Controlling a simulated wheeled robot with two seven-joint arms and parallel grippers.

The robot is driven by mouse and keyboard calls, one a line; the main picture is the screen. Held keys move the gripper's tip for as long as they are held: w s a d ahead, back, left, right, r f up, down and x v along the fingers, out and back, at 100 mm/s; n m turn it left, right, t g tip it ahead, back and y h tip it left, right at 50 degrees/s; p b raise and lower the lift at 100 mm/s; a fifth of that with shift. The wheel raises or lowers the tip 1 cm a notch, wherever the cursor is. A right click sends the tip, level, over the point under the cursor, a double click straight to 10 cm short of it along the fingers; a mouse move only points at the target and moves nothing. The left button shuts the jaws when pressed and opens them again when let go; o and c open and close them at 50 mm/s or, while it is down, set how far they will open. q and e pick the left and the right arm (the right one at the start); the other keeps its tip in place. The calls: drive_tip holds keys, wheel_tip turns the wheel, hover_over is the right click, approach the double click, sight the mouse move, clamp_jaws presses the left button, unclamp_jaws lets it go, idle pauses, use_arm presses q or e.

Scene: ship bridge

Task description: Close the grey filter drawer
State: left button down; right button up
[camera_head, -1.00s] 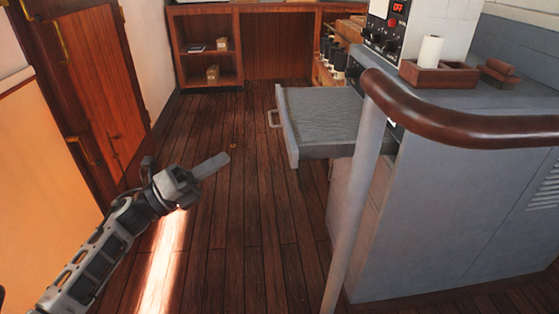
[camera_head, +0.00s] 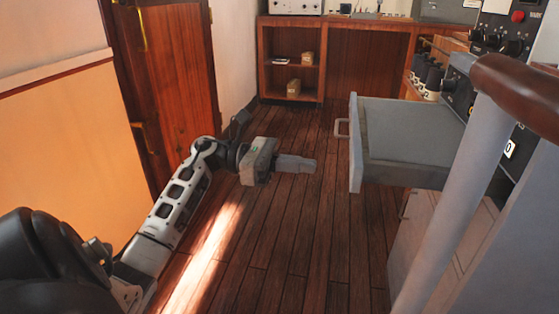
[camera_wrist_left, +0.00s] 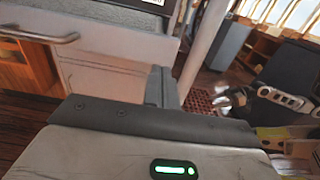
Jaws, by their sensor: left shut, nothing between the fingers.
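The grey filter drawer (camera_head: 405,145) is pulled well out of the grey console, in the right half of the head view. Its front panel (camera_head: 356,143) faces left and carries a pale bar handle (camera_head: 341,128). My left gripper (camera_head: 312,165) is shut and empty, to the left of the drawer front and apart from it. In the left wrist view, my gripper fingers (camera_wrist_left: 162,88) show end-on, and a metal bar handle (camera_wrist_left: 38,36) with part of a drawer front shows at the upper left. My right gripper is in neither view.
A grey post (camera_head: 455,200) with a brown wooden handrail (camera_head: 520,90) stands right of the drawer, in front of the console. A wooden shelf unit (camera_head: 290,65) is at the back and a wooden door (camera_head: 175,80) at the left. The plank floor between is clear.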

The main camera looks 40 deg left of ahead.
sight(351, 171)
use_arm(q)
drive_tip(key=x, duration=0.6)
drive_tip(key=shift+w+d, duration=0.1)
drive_tip(key=shift+w, duration=0.05)
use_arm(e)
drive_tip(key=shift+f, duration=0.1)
use_arm(q)
drive_tip(key=shift+d, duration=0.1)
